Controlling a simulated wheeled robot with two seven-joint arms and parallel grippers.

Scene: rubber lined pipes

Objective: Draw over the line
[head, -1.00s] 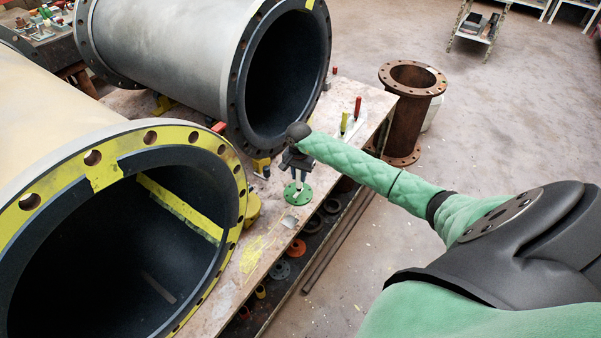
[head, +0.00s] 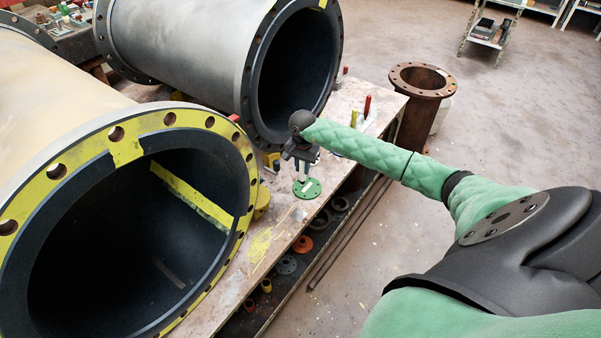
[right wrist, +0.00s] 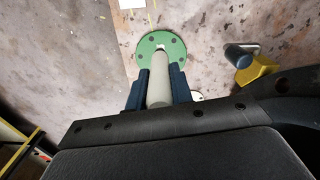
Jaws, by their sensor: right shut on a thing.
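My right gripper (head: 303,165) points down over the workbench beside the large pipes. It is shut on a pale grey cylinder (right wrist: 159,88), held between dark blue fingers in the right wrist view. A green round flange (head: 307,189) with bolt holes lies on the bench below. It also shows in the right wrist view (right wrist: 161,46), where the cylinder's far end overlaps it. I cannot tell whether they touch. A small white patch shows at the cylinder's far end. No line to draw over can be made out clearly. My left gripper is not in view.
A large pipe with a yellow-painted flange (head: 209,122) fills the left; another large pipe (head: 190,50) lies behind it. A yellow block (right wrist: 257,69) is close right of the flange in the wrist view. A rusty pipe (head: 418,110) stands beyond the bench (head: 350,95). Open floor lies right.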

